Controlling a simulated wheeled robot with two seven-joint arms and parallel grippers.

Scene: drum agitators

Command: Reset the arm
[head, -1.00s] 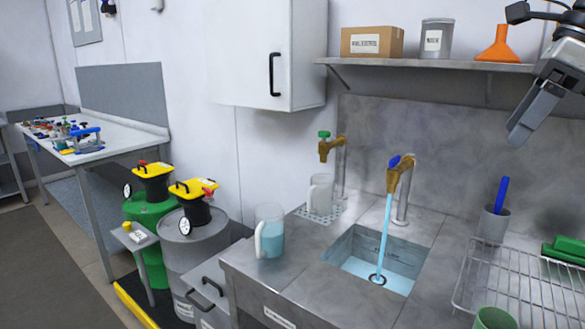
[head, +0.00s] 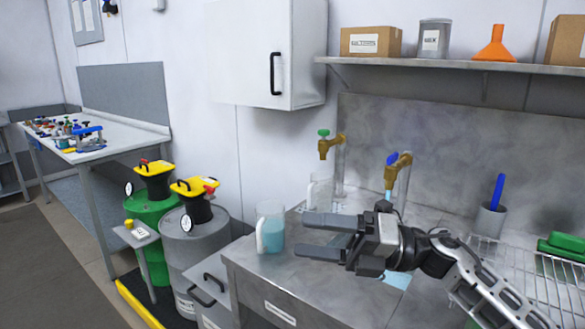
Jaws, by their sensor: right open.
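My right gripper (head: 305,236) reaches in from the right over the sink counter, jaws open and pointing left. A clear pitcher (head: 271,229) with a white handle and pale blue liquid stands on the counter just left of the fingertips; no grip on it shows. The gripper covers most of the sink (head: 397,281), where a strip of blue water shows. My left gripper is out of view.
A wire rack (head: 540,275) and a grey cup with a blue stick (head: 490,220) are at the right. A shelf (head: 450,64) carries boxes, a can and an orange funnel. Green (head: 152,212) and grey (head: 192,247) drums with yellow-topped agitators stand at the left.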

